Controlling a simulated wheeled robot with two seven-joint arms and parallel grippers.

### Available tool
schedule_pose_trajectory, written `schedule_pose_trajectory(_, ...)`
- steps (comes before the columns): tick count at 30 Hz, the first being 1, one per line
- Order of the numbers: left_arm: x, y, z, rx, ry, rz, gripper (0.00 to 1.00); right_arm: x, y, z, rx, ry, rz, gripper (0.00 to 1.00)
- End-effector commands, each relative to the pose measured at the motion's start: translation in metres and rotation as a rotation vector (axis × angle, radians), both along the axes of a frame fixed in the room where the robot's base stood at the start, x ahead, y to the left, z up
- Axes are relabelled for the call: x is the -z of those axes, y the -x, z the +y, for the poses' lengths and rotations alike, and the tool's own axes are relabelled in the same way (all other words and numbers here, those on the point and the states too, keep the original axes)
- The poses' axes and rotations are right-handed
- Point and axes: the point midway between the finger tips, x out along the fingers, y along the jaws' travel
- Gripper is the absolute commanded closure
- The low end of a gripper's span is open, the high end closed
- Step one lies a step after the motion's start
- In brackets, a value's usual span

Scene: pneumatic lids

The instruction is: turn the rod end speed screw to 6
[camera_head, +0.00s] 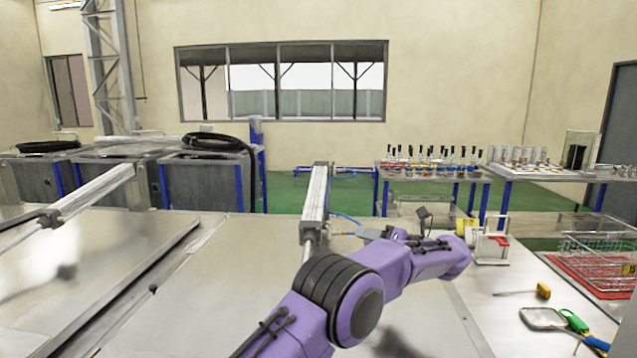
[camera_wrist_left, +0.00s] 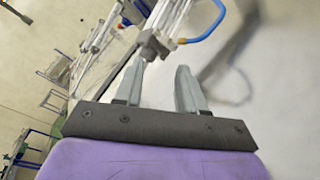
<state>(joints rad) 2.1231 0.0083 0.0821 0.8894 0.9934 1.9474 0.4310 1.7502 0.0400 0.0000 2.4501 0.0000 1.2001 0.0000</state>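A pneumatic cylinder (camera_head: 316,195) with a silver body stands above the middle metal lid, its rod pointing down toward me. In the left wrist view the cylinder (camera_wrist_left: 172,15) ends in a grey end block (camera_wrist_left: 152,46), with a blue hose (camera_wrist_left: 207,27) beside it. The rod end speed screw is too small to tell, and no number can be read. My left gripper (camera_wrist_left: 160,66) is open, its two fingers apart with nothing between them; the end block lies beyond the fingertips. In the head view this gripper (camera_head: 350,233) is right of the cylinder's lower end. My right gripper is out of view.
A second cylinder (camera_head: 95,192) stands over the left lid. A clear holder (camera_head: 491,245) stands behind my wrist.

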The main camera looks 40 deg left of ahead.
Motion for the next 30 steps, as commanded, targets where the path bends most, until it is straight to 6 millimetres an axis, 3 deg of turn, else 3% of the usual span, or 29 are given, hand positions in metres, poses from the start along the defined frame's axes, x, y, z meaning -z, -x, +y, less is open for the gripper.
schedule_pose_trajectory(17, -0.011, -0.007, -0.001, 0.269, 0.378, 0.862, 0.60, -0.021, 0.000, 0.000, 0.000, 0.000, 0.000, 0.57)
schedule_pose_trajectory(30, -0.043, -0.008, 0.021, 0.810, 0.656, 1.322, 0.60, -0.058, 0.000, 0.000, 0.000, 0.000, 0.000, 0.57)
